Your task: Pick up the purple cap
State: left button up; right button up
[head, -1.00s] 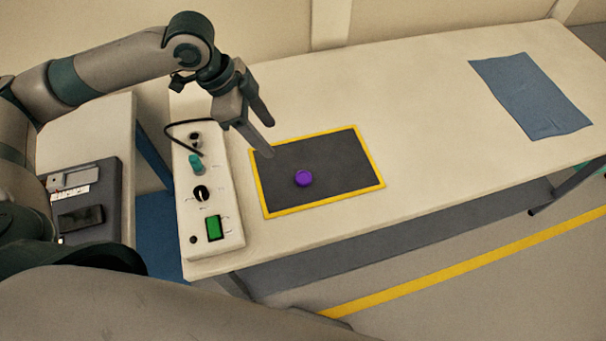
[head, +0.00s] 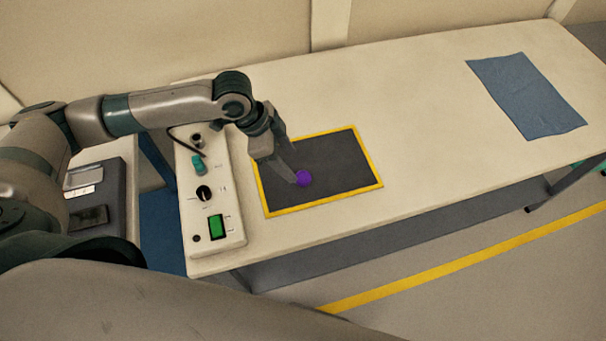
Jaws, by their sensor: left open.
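The purple cap (head: 305,179) lies on a dark grey mat with a yellow border (head: 372,184) on the cream table. My left gripper (head: 291,170) is open and points down at the cap from its upper left. One finger's tip overlaps the cap's left edge in the picture. I cannot tell whether it touches the cap or how high it is above the mat. My right gripper is not in view.
A control box (head: 212,195) with a knob, a green-lit switch and a cable stands left of the mat. A blue cloth (head: 525,95) lies at the table's far right. The table (head: 430,120) between mat and cloth is clear.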

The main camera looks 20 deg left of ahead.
aim_at(303, 177)
pick_arm(q)
jog(key=shift+w+d+f, duration=0.1)
jog(key=shift+d+f, duration=0.1)
jog(key=shift+f, duration=0.3)
jog(key=shift+d+f+p, duration=0.3)
jog(key=shift+f+p, duration=0.1)
jog(key=shift+p, duration=0.05)
jog(key=p+x, duration=0.1)
jog(key=x, duration=0.2)
jog(key=shift+d, duration=0.2)
jog(key=shift+d+f, duration=0.15)
jog(key=shift+f, duration=0.4)
jog(key=c, duration=1.1)
